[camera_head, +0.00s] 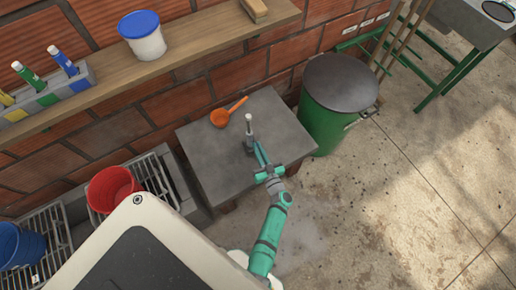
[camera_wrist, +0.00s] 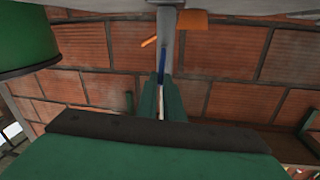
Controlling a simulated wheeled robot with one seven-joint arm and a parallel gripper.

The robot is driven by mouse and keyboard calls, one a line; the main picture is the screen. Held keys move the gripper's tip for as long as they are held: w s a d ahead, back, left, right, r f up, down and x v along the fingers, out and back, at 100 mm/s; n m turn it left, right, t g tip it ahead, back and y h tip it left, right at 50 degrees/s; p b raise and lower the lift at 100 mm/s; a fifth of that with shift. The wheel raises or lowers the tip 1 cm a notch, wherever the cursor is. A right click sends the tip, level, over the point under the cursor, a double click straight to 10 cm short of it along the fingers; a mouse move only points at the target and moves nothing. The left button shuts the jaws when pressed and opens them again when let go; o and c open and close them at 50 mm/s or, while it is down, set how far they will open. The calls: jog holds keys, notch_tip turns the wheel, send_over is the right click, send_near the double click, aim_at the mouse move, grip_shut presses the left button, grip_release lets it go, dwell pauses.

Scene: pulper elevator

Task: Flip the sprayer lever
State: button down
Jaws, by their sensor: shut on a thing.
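The sprayer (camera_head: 249,131) stands upright on the grey table; it is a small grey post with a pale rounded top. My gripper (camera_head: 257,153) reaches in from the front right, with its fingers against the sprayer's lower part. In the wrist view, the fingers (camera_wrist: 161,100) are close together around a thin blue and white piece (camera_wrist: 162,68), which looks like the sprayer lever. A grey upright part (camera_wrist: 166,20) of the sprayer shows beyond them. The exact contact is small and partly hidden by the fingers.
An orange scoop (camera_head: 222,117) lies on the table (camera_head: 205,165) behind the sprayer. A green drum with a dark lid (camera_head: 340,82) stands close to the right. A brick wall and shelf (camera_head: 190,44) lie behind. A red bucket (camera_head: 111,188) stands left; open floor lies right.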

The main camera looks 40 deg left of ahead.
jog(key=shift+a+r, duration=0.1)
jog(key=shift+w+a+r+g+h, duration=0.1)
jog(key=shift+a+r+g+h, duration=0.2)
jog(key=shift+h, duration=0.3)
jog(key=shift+a+r+g+h, duration=0.15)
jog(key=shift+a+g+h, duration=0.1)
jog(key=shift+g+h, duration=0.25)
jog(key=shift+w+a+r+h, duration=0.1)
jog(key=shift+a+r+h, duration=0.1)
jog(key=shift+h, duration=0.3)
jog(key=c, duration=1.9)
grip_release()
jog(key=shift+w, duration=0.1)
jog(key=shift+r, duration=0.1)
jog(key=v, duration=1)
jog(key=shift+d+r, duration=0.3)
